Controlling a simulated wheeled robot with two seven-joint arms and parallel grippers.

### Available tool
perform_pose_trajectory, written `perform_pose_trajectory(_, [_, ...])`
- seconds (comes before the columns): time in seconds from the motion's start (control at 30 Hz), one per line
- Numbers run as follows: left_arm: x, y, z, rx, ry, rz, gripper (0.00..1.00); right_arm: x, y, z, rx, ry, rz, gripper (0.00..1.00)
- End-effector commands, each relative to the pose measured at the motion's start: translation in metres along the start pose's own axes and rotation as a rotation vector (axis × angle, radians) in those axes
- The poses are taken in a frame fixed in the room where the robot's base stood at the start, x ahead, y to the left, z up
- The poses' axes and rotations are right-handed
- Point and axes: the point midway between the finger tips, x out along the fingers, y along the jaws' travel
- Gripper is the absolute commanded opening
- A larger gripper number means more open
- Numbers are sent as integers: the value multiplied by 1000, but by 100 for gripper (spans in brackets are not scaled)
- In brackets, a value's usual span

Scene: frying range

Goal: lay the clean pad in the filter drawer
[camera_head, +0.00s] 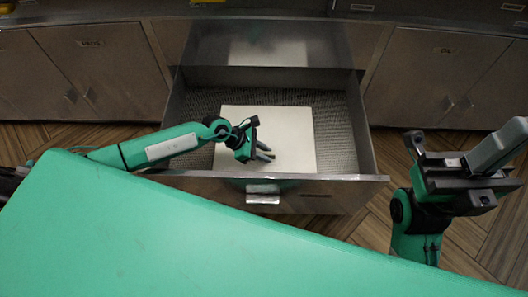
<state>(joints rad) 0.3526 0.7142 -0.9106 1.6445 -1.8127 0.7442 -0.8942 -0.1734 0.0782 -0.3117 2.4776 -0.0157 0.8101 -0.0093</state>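The clean pad (290,130) is a flat, off-white square. It lies inside the pulled-out filter drawer (362,135), on the drawer's textured grey floor. It sits near the middle, towards the front wall. My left gripper (267,153) reaches in from the left over the pad's front half. Its two short fingers show a small gap with nothing clearly held between them, and I cannot tell whether they touch the pad.
The drawer's front panel has a metal handle (263,195). Closed steel cabinet doors (100,70) stand on the left and more doors (440,75) on the right. The wood-patterned floor (375,210) is open between the drawer and my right arm.

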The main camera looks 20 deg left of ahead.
Motion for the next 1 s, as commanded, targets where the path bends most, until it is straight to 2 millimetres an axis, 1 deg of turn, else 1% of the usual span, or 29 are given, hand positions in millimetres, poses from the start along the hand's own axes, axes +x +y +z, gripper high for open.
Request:
perform_pose_trajectory(0.33, [-1,0,1,0,0,0,34,1,0,0,1,1,-1,0])
perform_pose_trajectory(0.43, [-8,0,2,0,1,1,34,4,0,0,1,2,-2,0])
perform_pose_trajectory(0.53, [-24,0,3,0,2,1,34,8,0,0,1,2,-3,0])
perform_pose_trajectory(0.6, [-39,0,3,0,2,1,34,9,0,0,2,-2,-3,0])
perform_pose_trajectory(0.8, [-83,0,3,0,2,1,34,-2,-1,6,6,-68,3,0])
perform_pose_trajectory(0.9, [-100,0,2,0,2,0,34,-5,-1,6,6,-81,5,0])
perform_pose_trajectory(1.0, [-112,0,2,0,2,0,34,-6,0,5,6,-90,8,0])
